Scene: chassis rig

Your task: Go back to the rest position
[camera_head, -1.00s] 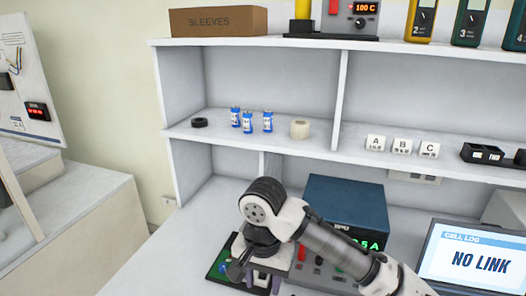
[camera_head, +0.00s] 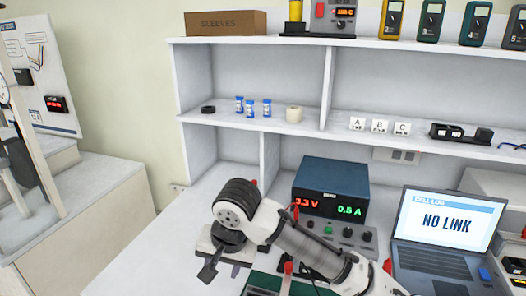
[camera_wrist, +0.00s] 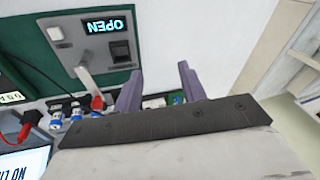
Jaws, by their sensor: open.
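My gripper (camera_wrist: 160,88) shows in the wrist view with its two purple fingers apart and nothing between them. Beyond the fingers in the wrist view is a green board (camera_wrist: 62,25) with a grey panel and a display reading OPEN (camera_wrist: 104,25). Small blue and white cylinders (camera_wrist: 57,121) and red clips lie near the left finger. Part of the green board (camera_head: 262,284) also shows beside my arm in the head view.
A blue power supply (camera_head: 333,177) stands behind my arm, and a laptop (camera_head: 447,225) reading NO LINK is at right. The shelf (camera_head: 225,122) above holds blue cylinders, a tape roll and lettered blocks (camera_head: 380,126). Bare bench (camera_head: 150,258) lies left of my arm.

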